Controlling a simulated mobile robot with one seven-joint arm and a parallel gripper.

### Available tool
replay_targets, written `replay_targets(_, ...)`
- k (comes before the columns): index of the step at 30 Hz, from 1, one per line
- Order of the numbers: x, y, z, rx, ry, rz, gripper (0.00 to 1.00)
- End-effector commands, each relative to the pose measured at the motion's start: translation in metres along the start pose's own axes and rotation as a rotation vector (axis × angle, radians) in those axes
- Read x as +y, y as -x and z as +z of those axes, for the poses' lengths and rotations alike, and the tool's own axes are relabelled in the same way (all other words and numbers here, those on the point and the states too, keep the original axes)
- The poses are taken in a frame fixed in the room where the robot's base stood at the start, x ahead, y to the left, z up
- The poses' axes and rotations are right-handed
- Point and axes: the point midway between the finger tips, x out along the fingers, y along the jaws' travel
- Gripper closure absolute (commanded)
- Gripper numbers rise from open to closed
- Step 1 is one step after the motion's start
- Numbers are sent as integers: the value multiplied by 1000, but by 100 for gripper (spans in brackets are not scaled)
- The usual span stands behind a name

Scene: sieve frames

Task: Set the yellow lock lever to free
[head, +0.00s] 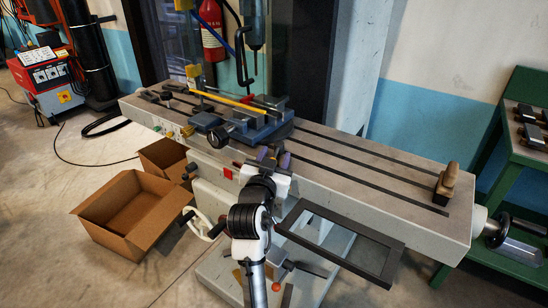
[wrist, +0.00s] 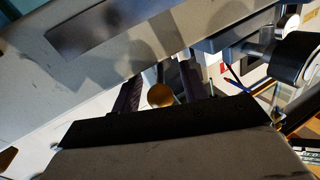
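A round yellow knob (wrist: 160,95), which looks like the end of the yellow lock lever, shows in the wrist view between the fingers of my gripper (wrist: 161,88). There is a visible gap on each side of it, and I cannot tell its depth. The lever's arm and its setting are mostly hidden. In the head view my gripper (head: 269,155) is at the front edge of the milling machine table (head: 350,165), just below the vise. Its dark fingers are apart, and the knob is hard to make out there.
A blue-grey vise (head: 270,118) with a yellow bar (head: 225,97) stands on the table behind my gripper. A dark rectangular frame (head: 385,262) juts out at the front right. Cardboard boxes (head: 115,240) stand on the floor at left. A green rack (head: 520,165) is at right.

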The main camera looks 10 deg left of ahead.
Motion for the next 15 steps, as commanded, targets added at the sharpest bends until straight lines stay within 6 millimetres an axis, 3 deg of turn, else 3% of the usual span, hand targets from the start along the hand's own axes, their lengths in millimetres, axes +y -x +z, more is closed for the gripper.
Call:
replay_targets(1,0,0,0,0,0,0,62)
replay_targets(9,0,0,0,0,0,0,98)
replay_targets(15,0,0,0,0,0,-1,100)
